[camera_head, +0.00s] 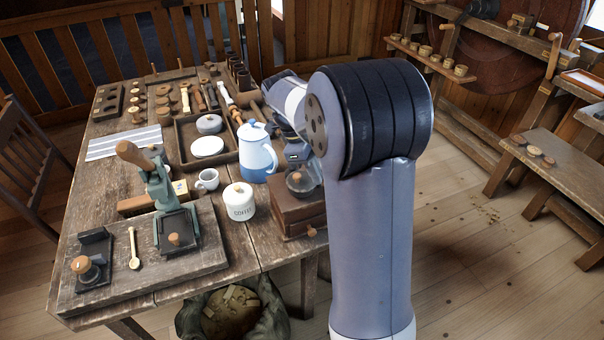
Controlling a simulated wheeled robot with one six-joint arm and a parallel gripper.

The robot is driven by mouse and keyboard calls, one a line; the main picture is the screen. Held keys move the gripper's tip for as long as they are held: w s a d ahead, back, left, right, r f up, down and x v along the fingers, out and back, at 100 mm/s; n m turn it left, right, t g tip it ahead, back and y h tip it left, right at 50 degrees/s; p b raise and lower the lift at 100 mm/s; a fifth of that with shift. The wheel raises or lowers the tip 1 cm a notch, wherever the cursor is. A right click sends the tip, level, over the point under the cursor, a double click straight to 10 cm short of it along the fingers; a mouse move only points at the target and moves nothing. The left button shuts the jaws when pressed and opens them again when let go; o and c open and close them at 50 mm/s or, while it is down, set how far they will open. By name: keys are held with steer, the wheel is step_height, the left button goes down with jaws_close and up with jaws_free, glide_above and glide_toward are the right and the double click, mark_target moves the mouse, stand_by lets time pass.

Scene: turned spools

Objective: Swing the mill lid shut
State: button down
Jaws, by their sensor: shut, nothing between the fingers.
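The mill is a dark brown wooden box (298,212) with a small drawer knob, near the right edge of the table. A dark rounded metal part (300,183) sits on its top, partly behind my arm. I cannot tell how far the lid stands open. My gripper (303,166) is shut and empty, pointing down just above or behind the mill's top. Its fingertips are small and mostly hidden, so I cannot tell whether it touches the lid.
A blue and white coffee pot (257,153) stands close left of my gripper. A white coffee canister (239,201) and a cup (207,179) stand left of the mill. A green lever press (165,195) is further left. Open floor lies right of the table (80,222).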

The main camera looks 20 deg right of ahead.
steer(key=w+d+v, duration=0.1)
steer(key=v, duration=0.8)
steer(key=m+t+y+b, duration=0.4)
steer(key=t+y+b, duration=0.4)
steer(key=t+y, duration=0.5)
glide_toward(300, 177)
steer(key=w+a, duration=0.1)
steer(key=w+a+f+t+h+b, duration=0.1)
steer(key=w+a+f+t, duration=0.1)
steer(key=a, duration=0.1)
steer(key=shift+f+h, duration=0.1)
steer(key=shift+h, duration=0.2)
steer(key=shift+x, duration=0.8)
steer(key=shift+w, duration=0.15)
